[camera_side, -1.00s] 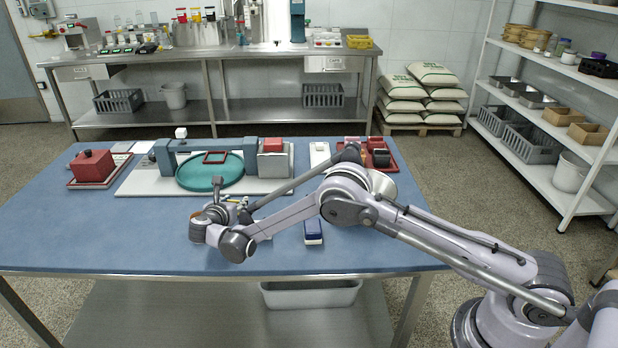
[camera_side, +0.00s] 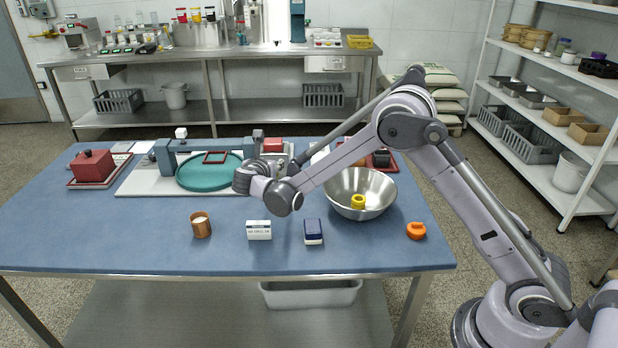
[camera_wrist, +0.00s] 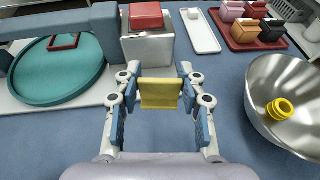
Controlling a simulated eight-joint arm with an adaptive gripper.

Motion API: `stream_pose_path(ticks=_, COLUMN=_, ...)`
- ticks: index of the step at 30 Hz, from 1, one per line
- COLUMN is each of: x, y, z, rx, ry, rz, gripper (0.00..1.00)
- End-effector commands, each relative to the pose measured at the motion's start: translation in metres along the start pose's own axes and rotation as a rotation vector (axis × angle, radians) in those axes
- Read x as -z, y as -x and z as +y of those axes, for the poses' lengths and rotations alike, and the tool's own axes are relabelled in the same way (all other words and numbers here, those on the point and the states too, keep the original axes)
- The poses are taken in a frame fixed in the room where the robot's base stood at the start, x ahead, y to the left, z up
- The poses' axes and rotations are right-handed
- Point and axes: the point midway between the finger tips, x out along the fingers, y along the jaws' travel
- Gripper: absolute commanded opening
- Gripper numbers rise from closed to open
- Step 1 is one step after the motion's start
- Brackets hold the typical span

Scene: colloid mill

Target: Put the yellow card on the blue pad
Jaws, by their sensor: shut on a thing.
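The yellow card (camera_wrist: 160,93) is between the fingertips of my gripper (camera_wrist: 160,88) in the wrist view. My gripper is shut on it, with a blue-padded finger on each side. In the side view my wrist hides most of the gripper and the card. I cannot identify a flat blue pad for certain. A dark blue block with a white edge (camera_side: 313,231) lies on the table's front part.
A steel bowl (camera_side: 372,205) holding a yellow ring stands to the right. A copper cup (camera_side: 201,226), a small white labelled box (camera_side: 258,230) and an orange item (camera_side: 416,231) stand near the front.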

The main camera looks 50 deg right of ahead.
Motion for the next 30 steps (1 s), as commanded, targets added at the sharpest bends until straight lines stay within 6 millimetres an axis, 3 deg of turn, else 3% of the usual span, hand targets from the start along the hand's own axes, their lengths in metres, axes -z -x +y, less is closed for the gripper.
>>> stream_pose_path(ticks=5, x=-0.008, y=0.006, z=-0.023, rx=0.018, ry=-0.007, rz=0.000, gripper=0.23)
stream_pose_path(ticks=8, x=-0.013, y=0.016, z=-0.048, rx=0.044, ry=-0.018, rz=0.001, gripper=0.23)
stream_pose_path(ticks=21, x=-0.019, y=0.076, z=-0.197, rx=0.188, ry=-0.079, rz=0.000, gripper=0.23)
stream_pose_path(ticks=27, x=-0.017, y=0.091, z=-0.235, rx=0.223, ry=-0.095, rz=-0.001, gripper=0.23)
stream_pose_path(ticks=30, x=-0.015, y=0.094, z=-0.240, rx=0.229, ry=-0.097, rz=-0.001, gripper=0.23)
